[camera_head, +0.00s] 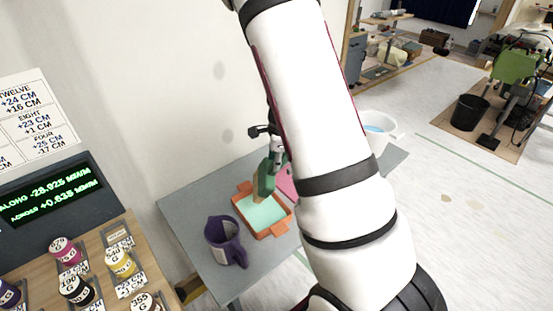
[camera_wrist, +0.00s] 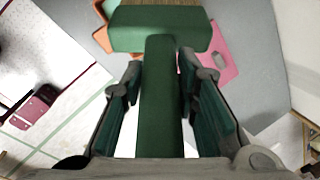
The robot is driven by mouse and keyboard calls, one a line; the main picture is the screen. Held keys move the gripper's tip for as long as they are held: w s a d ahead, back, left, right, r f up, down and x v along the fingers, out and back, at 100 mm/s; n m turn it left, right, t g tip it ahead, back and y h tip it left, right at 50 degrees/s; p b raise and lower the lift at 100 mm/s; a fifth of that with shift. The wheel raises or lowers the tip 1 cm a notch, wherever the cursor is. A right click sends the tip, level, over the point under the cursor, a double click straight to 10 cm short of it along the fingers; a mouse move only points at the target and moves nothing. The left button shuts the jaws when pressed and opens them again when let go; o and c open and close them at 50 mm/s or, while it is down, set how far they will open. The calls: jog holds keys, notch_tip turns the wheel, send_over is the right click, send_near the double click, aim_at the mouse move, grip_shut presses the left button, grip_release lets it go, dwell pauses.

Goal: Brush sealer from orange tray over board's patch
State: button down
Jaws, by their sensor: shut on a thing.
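My gripper (camera_head: 276,146) is shut on the handle of a green brush (camera_head: 265,181) and points down over the orange tray. The brush also shows in the wrist view (camera_wrist: 160,30), its handle running between my fingers (camera_wrist: 160,78). The orange tray (camera_head: 279,230) holds mint-green sealer. The brush's tan bristle end is over the tray's far part; I cannot tell whether it touches the sealer. A pink piece (camera_head: 286,180), perhaps the board, lies behind the tray, partly hidden by my arm; it also shows in the wrist view (camera_wrist: 220,58). No patch can be made out.
A purple jug (camera_head: 223,243) stands left of the tray on the grey table (camera_head: 188,204). A white bucket (camera_head: 388,131) with blue contents stands to the right, beyond my arm. A wooden counter with several small labelled pots (camera_head: 66,252) is at left. The wall is close behind.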

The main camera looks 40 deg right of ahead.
aim_at(277, 174)
jog(key=s+b+x, duration=0.1)
jog(key=b+x, duration=0.2)
jog(key=x, duration=0.5)
jog(key=shift+s+a+f, duration=0.15)
jog(key=shift+s+f, duration=0.25)
jog(key=shift+f, duration=0.15)
jog(key=shift+f, duration=0.5)
jog(key=shift+f, duration=0.35)
jog(key=shift+f, duration=0.25)
dwell(0.5)
jog(key=shift+w+v, duration=0.25)
jog(key=shift+v, duration=1)
jog(key=shift+w+v, duration=0.25)
jog(key=shift+v, duration=1)
jog(key=shift+w+v, duration=0.3)
jog(key=shift+v, duration=0.95)
jog(key=shift+r, duration=0.2)
